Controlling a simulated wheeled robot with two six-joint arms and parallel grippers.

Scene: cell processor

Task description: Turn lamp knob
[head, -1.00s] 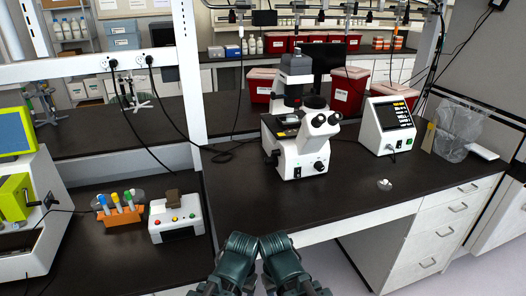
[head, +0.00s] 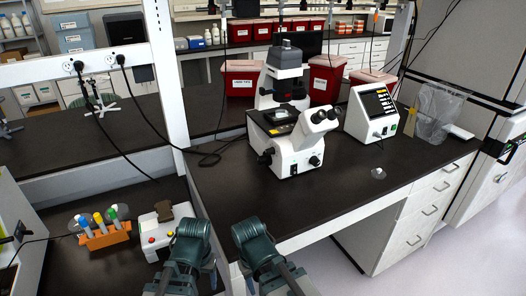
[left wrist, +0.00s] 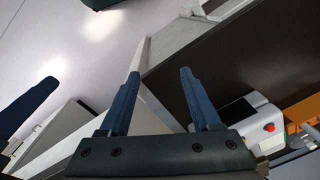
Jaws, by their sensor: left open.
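A white microscope (head: 290,150) stands on the dark bench, with a dark lamp housing above and binocular eyepieces on its right. A small dark knob (head: 315,161) shows low on its front. My left gripper (left wrist: 158,75) is open in the left wrist view, its two dark blue fingers apart and empty, over the bench edge and floor. In the head view the teal ends of my arms are low in the picture, short of the microscope and apart from it; their fingertips are hidden. A dark blue piece at the left of the wrist view is likely my right gripper; its jaw state is unclear.
A white box with a screen (head: 371,113) stands right of the microscope. A small clear item (head: 378,173) lies on the bench. At left are an orange tube rack (head: 105,237) and a white device with buttons (head: 165,230). Bare bench top lies before the microscope.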

